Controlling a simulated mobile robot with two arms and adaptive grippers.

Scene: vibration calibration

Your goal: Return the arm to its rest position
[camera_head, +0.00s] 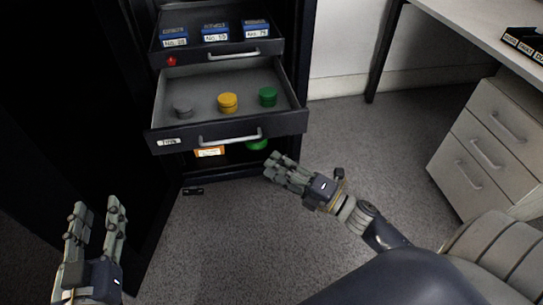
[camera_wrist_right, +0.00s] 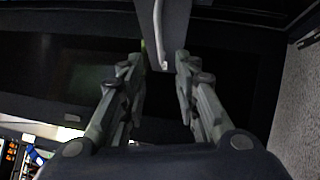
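My right gripper (camera_head: 276,167) is in front of the open cabinet, just below and right of the lower open drawer (camera_head: 230,131). Its two fingers are apart in the right wrist view (camera_wrist_right: 161,62). The pale drawer handle (camera_wrist_right: 158,35) shows between and beyond the fingertips; I cannot tell any contact, and nothing looks gripped. My left gripper (camera_head: 98,207) is at the lower left, fingers pointing up, apart and empty.
The lower drawer holds a grey (camera_head: 183,111), a yellow (camera_head: 228,102) and a green (camera_head: 268,96) round piece. The upper drawer (camera_head: 285,45) holds blue labelled boxes (camera_head: 215,33). A white drawer unit (camera_head: 487,150) stands at right.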

